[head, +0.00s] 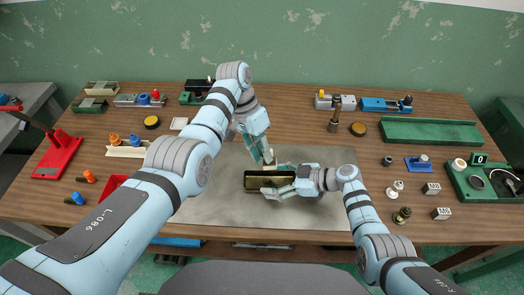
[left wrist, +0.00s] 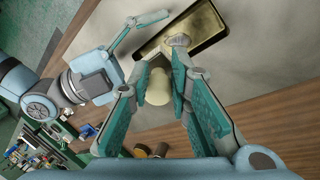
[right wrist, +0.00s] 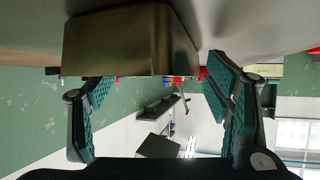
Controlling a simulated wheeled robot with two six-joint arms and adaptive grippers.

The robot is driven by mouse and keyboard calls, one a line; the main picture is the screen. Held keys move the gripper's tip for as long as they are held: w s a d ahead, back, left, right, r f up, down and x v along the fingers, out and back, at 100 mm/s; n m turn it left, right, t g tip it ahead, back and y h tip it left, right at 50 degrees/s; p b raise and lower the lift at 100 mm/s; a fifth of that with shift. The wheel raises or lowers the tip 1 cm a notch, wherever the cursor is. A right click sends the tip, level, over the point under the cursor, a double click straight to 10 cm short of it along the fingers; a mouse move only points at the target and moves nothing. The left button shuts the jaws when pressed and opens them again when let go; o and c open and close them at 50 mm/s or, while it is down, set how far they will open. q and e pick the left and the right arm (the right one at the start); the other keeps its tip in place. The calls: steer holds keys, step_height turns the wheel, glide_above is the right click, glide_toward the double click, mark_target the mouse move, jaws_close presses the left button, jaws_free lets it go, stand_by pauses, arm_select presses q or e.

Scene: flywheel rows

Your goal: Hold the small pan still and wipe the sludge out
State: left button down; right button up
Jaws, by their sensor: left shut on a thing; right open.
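The small pan (head: 256,188) is a dark oblong tray on the grey mat (head: 325,200). Its inside shows yellow-brown, mottled sludge in the left wrist view (left wrist: 206,22). My left gripper (head: 268,160) is above the pan's far side, pointing down, shut on a pale, rounded handle (left wrist: 158,90). My right gripper (head: 278,180) is open at the pan's right end, one finger along the far side and one along the near side. In the right wrist view the pan's end (right wrist: 125,40) lies just beyond the spread fingers.
The mat around the pan is clear. A red stand (head: 57,157) and orange-handled tools are left. Several small fixtures line the back edge.

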steer(key=shift+w+a+f, duration=0.1)
steer(key=shift+a+f, duration=0.15)
steer(key=shift+a, duration=0.1)
steer(key=c, duration=0.9)
stand_by(0.7)
